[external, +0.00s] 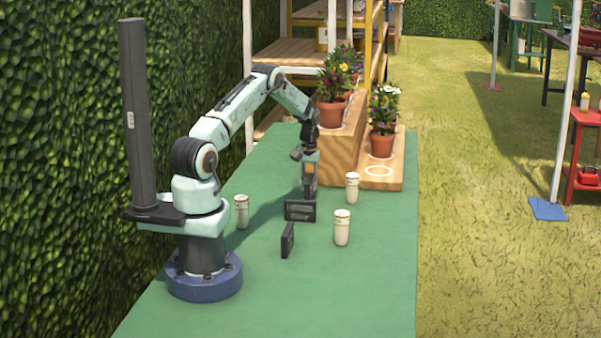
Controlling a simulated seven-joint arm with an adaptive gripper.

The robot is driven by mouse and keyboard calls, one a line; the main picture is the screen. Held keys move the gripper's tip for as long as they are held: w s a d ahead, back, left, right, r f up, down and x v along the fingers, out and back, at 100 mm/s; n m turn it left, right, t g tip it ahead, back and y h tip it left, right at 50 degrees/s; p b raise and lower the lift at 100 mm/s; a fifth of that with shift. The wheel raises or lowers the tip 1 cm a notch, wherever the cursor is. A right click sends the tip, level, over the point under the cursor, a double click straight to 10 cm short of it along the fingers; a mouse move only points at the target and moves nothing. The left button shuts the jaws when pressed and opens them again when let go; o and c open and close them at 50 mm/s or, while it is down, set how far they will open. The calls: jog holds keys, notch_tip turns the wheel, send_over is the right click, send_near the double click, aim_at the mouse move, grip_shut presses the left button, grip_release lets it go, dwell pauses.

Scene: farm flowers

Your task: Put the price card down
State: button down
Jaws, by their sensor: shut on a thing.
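My gripper (309,192) points down over the green table and is shut on a small dark price card (300,211). The card hangs upright below the fingertips, its broad face toward the camera, close to the table top. I cannot tell whether its lower edge touches the table. A second dark card (288,240) stands on the table nearer the camera, turned nearly edge-on. The writing on the cards is too small to read.
Pale capped jars stand around the cards: one on the left (242,211), one at the right (352,187) and one in front (342,227). A stepped wooden stand (342,150) holds potted flowers (382,140) behind. The green table's (350,295) front is clear.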

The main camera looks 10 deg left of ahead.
jog(key=shift+f, duration=0.1)
jog(key=c, duration=1.1)
grip_release()
jog(key=shift+o, duration=0.2)
